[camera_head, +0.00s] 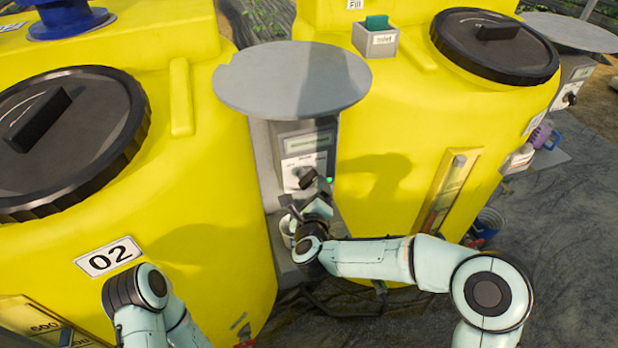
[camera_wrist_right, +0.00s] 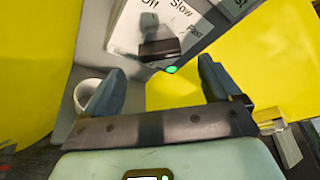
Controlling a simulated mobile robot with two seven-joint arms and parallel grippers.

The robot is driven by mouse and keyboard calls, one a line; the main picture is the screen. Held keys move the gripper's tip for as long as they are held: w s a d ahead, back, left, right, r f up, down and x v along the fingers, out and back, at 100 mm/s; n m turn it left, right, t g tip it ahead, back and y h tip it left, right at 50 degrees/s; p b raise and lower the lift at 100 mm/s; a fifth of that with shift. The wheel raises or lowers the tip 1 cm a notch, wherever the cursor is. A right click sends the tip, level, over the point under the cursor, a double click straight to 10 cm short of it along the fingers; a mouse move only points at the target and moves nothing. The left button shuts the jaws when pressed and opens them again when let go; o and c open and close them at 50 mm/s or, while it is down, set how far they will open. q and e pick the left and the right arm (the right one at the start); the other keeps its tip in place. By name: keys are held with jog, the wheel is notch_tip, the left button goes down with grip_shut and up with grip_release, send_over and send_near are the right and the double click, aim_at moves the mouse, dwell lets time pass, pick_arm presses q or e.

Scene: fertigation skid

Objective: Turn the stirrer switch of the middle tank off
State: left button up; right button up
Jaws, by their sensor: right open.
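The stirrer control box (camera_head: 303,150) stands on a grey post between two yellow tanks, the left one (camera_head: 200,220) labelled 02. Its black switch knob (camera_head: 307,178) sits on a white plate. In the right wrist view the knob (camera_wrist_right: 158,46) shows near the words Off, Slow and Fast; I cannot tell which it points to. A green lamp (camera_wrist_right: 171,70) is lit beside the plate. My right gripper (camera_head: 312,200) is just below the knob. In the wrist view its fingers (camera_wrist_right: 160,85) are apart and empty, with the knob beyond them. My left arm is at the lower left; its gripper is not visible.
A grey round disc (camera_head: 290,80) overhangs the control box. A white cup (camera_wrist_right: 86,93) stands beside the post, close to one finger. The right yellow tank (camera_head: 400,120) bulges close by, with a gauge panel (camera_head: 450,185). Another box (camera_head: 575,80) is at the far right.

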aim_at(309, 182)
jog(key=p+x, duration=0.1)
jog(key=x, duration=0.5)
jog(key=shift+w+r+p, duration=0.1)
jog(key=shift+p, duration=0.2)
jog(key=shift+w+f, duration=0.25)
jog(key=shift+w, duration=0.25)
pick_arm(q)
jog(key=w+r, duration=0.2)
jog(key=r, duration=0.1)
pick_arm(e)
jog(key=shift+s, duration=0.1)
